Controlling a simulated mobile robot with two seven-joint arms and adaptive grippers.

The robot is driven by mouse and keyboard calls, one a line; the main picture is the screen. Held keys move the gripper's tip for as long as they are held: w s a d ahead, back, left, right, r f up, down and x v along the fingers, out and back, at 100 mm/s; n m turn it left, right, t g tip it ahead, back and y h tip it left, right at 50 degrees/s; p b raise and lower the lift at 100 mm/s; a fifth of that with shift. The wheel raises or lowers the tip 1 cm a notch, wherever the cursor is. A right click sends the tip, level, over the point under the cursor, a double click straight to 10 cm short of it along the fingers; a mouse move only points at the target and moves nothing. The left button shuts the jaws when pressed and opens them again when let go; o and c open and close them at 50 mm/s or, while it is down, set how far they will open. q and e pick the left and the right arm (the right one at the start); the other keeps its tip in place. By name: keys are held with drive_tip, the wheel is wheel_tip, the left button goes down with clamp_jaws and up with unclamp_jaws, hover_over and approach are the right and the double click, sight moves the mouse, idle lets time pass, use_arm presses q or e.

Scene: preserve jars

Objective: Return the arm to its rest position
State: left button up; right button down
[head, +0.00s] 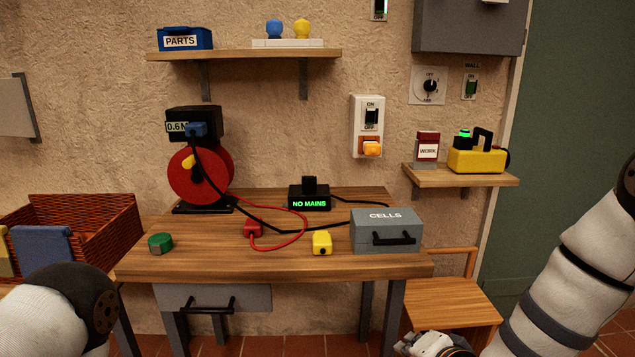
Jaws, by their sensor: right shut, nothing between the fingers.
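My right arm (570,270) comes in from the right edge and bends down to the bottom of the head view. My right gripper (412,346) shows only in part at the bottom edge, in front of the low wooden stool; it is shut and holds nothing. Part of my left arm (45,318) shows at the lower left, in front of the wicker basket. My left gripper is outside the picture.
The wooden workbench (200,262) bears a red cable reel (215,180), a black NO MAINS box (309,203), a grey CELLS box (385,240), a yellow block (322,243) and a green knob (160,243). A stool (455,300) stands right of the bench. A wicker basket (105,225) is left.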

drive_tip(key=s+d+f+n+g, duration=0.1)
drive_tip(key=s+f+n+g, duration=0.1)
drive_tip(key=s+f, duration=0.45)
drive_tip(key=s+f+n+g, duration=0.2)
drive_tip(key=s+f+g, duration=0.1)
drive_tip(key=s, duration=0.6)
drive_tip(key=s+d+f+n+g, duration=0.1)
drive_tip(key=s+f+n+g, duration=0.1)
drive_tip(key=s+f, duration=0.45)
drive_tip(key=s+d+n+g+h, duration=0.1)
drive_tip(key=s+n+g, duration=0.1)
drive_tip(key=s, duration=0.7)
drive_tip(key=s+d+r+n+g, duration=0.1)
drive_tip(key=s+d+g, duration=0.1)
drive_tip(key=s, duration=0.8)
drive_tip(key=shift+s+d+n+g+h, duration=0.3)
drive_tip(key=shift+n+g+h, duration=0.1)
drive_tip(key=shift+g, duration=0.3)
